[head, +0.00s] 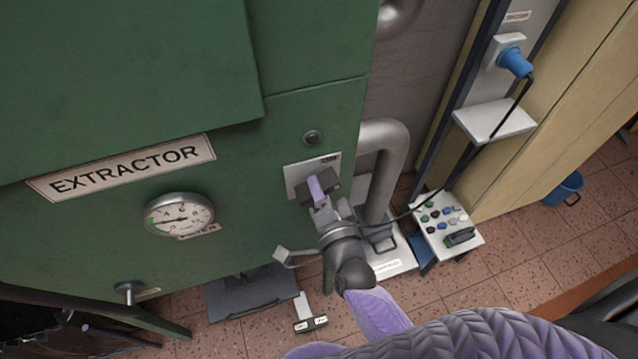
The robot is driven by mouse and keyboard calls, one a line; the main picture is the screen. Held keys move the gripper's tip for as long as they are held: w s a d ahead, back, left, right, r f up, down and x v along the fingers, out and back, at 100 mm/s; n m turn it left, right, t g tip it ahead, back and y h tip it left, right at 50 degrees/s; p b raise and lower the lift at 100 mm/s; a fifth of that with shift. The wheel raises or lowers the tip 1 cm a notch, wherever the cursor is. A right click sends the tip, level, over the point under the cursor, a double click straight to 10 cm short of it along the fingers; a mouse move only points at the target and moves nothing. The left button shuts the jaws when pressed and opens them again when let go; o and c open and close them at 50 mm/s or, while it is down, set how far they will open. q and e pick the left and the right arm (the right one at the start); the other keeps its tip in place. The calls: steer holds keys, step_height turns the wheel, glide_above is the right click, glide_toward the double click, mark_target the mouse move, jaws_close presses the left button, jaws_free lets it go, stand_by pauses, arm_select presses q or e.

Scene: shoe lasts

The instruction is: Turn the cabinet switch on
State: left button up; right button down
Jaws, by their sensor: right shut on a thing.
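The cabinet switch (331,183) is a dark rotary block on a pale label plate (298,175) on the front of the green extractor cabinet. A lilac bar stands out at its middle; I cannot tell whether it is the switch handle or part of my gripper. My right gripper (318,194) comes up from below and is shut on the switch. The wrist and fingers hide the switch's lower part. The words on the plate are too small to read, so I cannot tell the switch's position. My left gripper is not in view.
The green cabinet (110,90) carries an EXTRACTOR sign (122,167), a round gauge (180,220) and a small round button (312,137). A grey pipe (385,165) bends close to the right of the switch. A small table (468,222) with coloured items and a blue bucket (563,190) stand farther right.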

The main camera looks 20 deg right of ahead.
steer(key=shift+n+p, duration=0.35)
steer(key=shift+n, duration=0.65)
steer(key=n+p, duration=0.1)
steer(key=n, duration=0.1)
steer(key=shift+n, duration=0.3)
steer(key=n+p, duration=0.1)
steer(key=n, duration=0.4)
steer(key=n+p, duration=0.1)
steer(key=n, duration=0.1)
steer(key=shift+n, duration=0.9)
steer(key=c, duration=0.5)
jaws_free()
steer(key=shift+s, duration=0.1)
